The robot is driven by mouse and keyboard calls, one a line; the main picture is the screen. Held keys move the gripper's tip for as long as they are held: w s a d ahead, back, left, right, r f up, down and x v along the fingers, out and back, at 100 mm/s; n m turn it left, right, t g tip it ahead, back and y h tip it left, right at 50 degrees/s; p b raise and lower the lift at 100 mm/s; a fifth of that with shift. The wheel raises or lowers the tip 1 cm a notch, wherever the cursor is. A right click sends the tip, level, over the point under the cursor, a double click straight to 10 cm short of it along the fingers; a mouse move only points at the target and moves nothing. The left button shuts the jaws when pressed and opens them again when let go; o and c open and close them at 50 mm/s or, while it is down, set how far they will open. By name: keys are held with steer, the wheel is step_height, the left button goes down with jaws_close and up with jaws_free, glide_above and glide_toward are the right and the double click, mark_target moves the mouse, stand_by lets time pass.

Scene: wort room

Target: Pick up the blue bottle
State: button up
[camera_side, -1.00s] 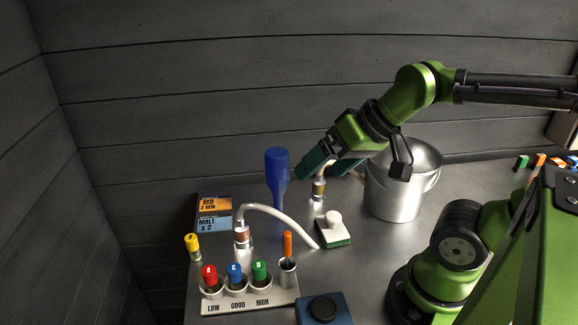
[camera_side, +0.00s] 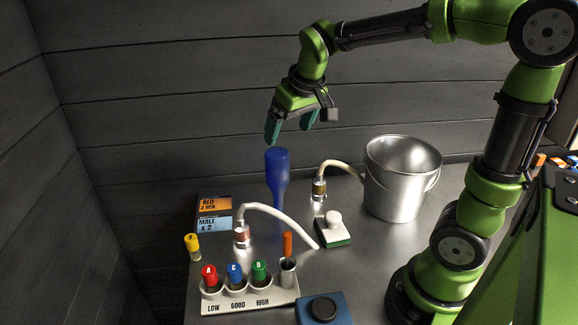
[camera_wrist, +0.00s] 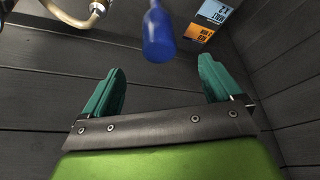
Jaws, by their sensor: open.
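In the wrist view the blue bottle (camera_wrist: 158,35) shows at the top, between and beyond the two finger tips. My gripper (camera_side: 290,132) is above the bottle in the side view, with its teal fingers pointing down and apart. The fingers are a little above the bottle's top and look clear of it. In the wrist view my gripper (camera_wrist: 160,82) is open with nothing between the fingers.
A metal bucket (camera_side: 398,190) and a hose with a brass fitting (camera_side: 319,187) stand right of the bottle. A curved white hose (camera_side: 272,213) lies in front. Orange and blue cards (camera_side: 213,215) are at left. A rack of colored-capped tubes (camera_side: 250,300) is at the front.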

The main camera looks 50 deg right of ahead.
mark_target(280, 155)
steer(key=x, duration=0.8)
steer(key=shift+w+f, duration=0.15)
steer(key=shift+f, duration=0.2)
steer(key=shift+w+d+x, duration=0.15)
steer(key=shift+x, duration=1.15)
steer(key=shift+w+d+x, duration=0.15)
steer(key=shift+w+x, duration=0.05)
steer(key=shift+x, duration=1.1)
steer(key=shift+r, duration=0.2)
steer(key=c, duration=1.2)
